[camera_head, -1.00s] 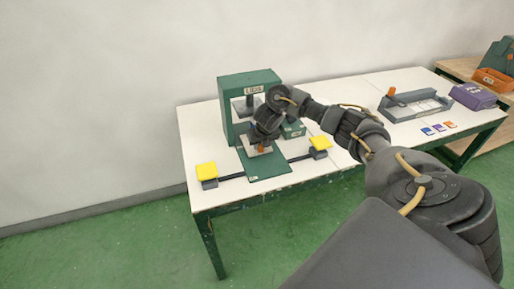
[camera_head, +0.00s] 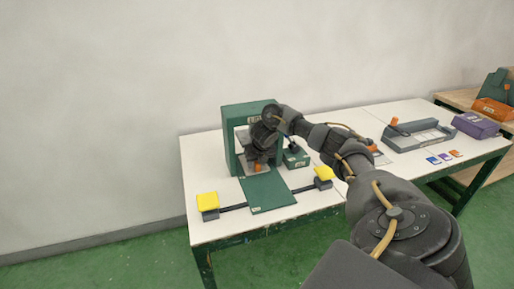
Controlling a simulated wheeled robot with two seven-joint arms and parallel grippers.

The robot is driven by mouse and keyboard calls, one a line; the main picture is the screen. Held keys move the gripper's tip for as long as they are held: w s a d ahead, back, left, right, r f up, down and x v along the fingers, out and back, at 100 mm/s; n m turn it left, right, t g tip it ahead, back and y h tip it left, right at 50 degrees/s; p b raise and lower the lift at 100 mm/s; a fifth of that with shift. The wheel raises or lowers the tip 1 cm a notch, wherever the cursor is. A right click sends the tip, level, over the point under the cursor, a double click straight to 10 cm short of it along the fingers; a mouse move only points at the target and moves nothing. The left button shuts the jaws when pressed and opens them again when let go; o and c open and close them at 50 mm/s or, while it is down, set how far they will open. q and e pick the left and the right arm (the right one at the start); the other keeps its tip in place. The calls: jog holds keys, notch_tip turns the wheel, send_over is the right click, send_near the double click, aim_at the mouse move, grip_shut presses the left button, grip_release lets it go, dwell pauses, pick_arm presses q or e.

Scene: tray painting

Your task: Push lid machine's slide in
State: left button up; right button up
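The lid machine (camera_head: 229,125) is a green frame with a label on top, standing on the white table at the left. Its slide (camera_head: 246,166) is a grey plate with an orange handle (camera_head: 257,167), low in the frame's opening. A flat green base (camera_head: 268,195) sticks out in front and is bare. My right gripper (camera_head: 260,155) is at the opening, just above and against the orange handle. Its fingers are dark and partly hidden by my wrist, so I cannot tell how they are set. My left gripper is out of view.
Yellow pads (camera_head: 208,200) and (camera_head: 323,172) stand on a black bar either side of the base. A small green box (camera_head: 296,158) is beside the machine. Farther right are a grey tray fixture (camera_head: 418,137), small coloured tiles (camera_head: 444,157) and a purple box (camera_head: 475,125).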

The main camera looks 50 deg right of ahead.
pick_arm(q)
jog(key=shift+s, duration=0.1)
pick_arm(e)
jog(key=shift+s+r, duration=0.1)
jog(key=shift+r, duration=0.35)
jog(key=shift+s+a, duration=0.2)
jog(key=shift+s, duration=0.15)
jog(key=s+a, duration=0.1)
jog(key=s, duration=0.2)
jog(key=s+a, duration=0.2)
jog(key=s, duration=0.1)
jog(key=s+a, duration=0.2)
jog(key=s, duration=0.1)
jog(key=shift+s+a+r+b, duration=0.1)
jog(key=shift+s+b, duration=0.15)
jog(key=shift+b, duration=0.1)
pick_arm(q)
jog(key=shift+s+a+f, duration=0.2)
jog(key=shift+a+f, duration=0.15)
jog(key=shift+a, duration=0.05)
pick_arm(e)
jog(key=shift+s+a, duration=0.2)
jog(key=shift+s, duration=0.1)
